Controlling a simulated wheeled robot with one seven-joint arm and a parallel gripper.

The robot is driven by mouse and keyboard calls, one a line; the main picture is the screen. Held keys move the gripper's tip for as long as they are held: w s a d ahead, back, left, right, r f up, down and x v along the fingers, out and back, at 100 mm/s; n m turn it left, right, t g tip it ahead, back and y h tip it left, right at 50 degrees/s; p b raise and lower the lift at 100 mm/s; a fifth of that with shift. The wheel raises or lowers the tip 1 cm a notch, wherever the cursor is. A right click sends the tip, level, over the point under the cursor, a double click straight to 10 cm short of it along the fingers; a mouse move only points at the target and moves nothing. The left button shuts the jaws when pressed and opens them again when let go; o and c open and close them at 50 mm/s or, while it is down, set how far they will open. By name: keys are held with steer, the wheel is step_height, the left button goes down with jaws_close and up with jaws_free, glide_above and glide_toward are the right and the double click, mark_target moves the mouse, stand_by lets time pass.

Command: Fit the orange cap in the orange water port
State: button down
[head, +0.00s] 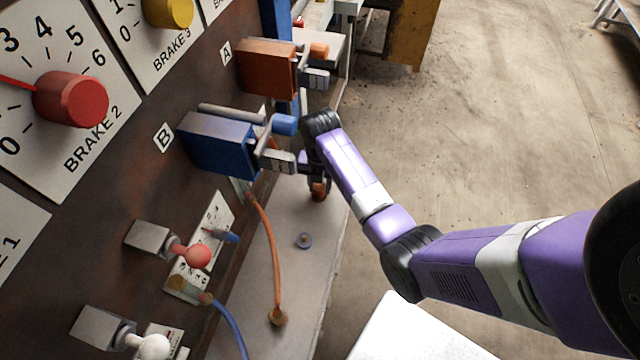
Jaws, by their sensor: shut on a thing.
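My gripper (318,178) hangs below my dark wrist, just right of the blue box, above the grey ledge. It is shut on a small orange-brown piece, which looks like the orange cap (319,192); the jaws hide part of it. I cannot tell for sure which fitting is the orange water port. An orange box (266,68) marked A, with an orange-ended stub (319,50), is on the panel above and left of my gripper, apart from the held piece.
A blue box (220,146) marked B with a blue-ended stub (285,125) is close left of my gripper. An orange hose (275,250) hangs there. Levers with red (198,256) and white (154,346) knobs stick out.

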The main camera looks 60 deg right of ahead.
steer(key=shift+f, duration=0.15)
steer(key=c, duration=0.9)
jaws_free()
step_height(320, 180, up, 8)
steer(key=shift+f+b, duration=0.25)
steer(key=shift+b, duration=0.15)
steer(key=shift+s, duration=0.1)
